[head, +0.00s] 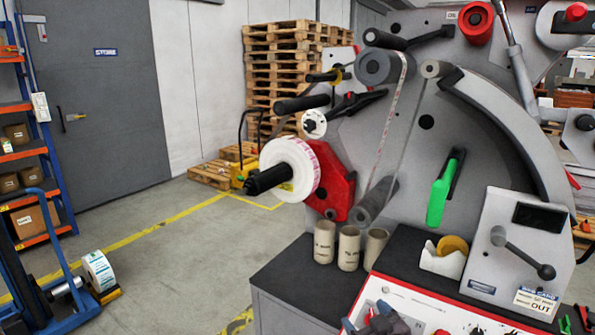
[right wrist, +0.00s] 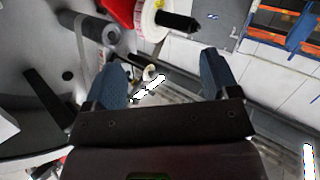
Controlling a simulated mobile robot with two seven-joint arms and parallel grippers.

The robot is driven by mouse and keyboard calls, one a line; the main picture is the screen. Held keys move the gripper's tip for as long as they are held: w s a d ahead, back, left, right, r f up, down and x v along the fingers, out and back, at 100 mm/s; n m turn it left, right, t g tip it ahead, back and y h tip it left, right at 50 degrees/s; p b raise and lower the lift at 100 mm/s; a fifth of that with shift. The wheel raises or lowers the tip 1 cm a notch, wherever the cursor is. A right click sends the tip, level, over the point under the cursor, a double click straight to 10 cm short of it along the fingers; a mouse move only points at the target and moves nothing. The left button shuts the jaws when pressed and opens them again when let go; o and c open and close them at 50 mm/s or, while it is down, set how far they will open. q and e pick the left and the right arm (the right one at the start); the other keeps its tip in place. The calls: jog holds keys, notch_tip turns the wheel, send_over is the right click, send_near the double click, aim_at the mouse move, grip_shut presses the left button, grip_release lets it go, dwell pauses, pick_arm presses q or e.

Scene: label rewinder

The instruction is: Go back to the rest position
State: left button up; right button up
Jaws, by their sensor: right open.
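My right gripper (right wrist: 163,80) shows in the right wrist view with its two blue-grey fingers wide apart. Nothing is held between them; the background seen through the gap is farther off. In the head view a grey-blue shape (head: 386,322) is cut off by the bottom edge, and I cannot tell whether it is part of my gripper. My left gripper is in neither view. The label rewinder (head: 420,150) fills the right of the head view. A white roll (head: 290,168) sits on its black spindle, and it also shows in the right wrist view (right wrist: 152,18).
Cardboard cores (head: 349,248) stand on the dark machine top (head: 290,270), near a tape roll (head: 453,246). A green handle (head: 440,190) sticks out of the machine. A blue lift trolley (head: 55,290) stands at lower left. Floor (head: 180,255) between is clear. Pallets (head: 285,70) are stacked behind.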

jog(key=s+d+f+m+g+h, duration=0.1)
jog(key=s+d+f, duration=0.3)
jog(key=s, duration=0.4)
jog(key=s+d+f+m+g+h, duration=0.1)
jog(key=s+d+f+m+h, duration=0.1)
jog(key=s+d+f, duration=0.2)
jog(key=s+d+f+m+g+h, duration=0.1)
jog(key=s+d+f+m+h, duration=0.1)
jog(key=s+d+f, duration=0.3)
jog(key=s+f, duration=0.4)
jog(key=s, duration=0.4)
jog(key=shift+s+g, duration=0.3)
jog(key=shift+s, duration=0.1)
jog(key=shift+f, duration=0.1)
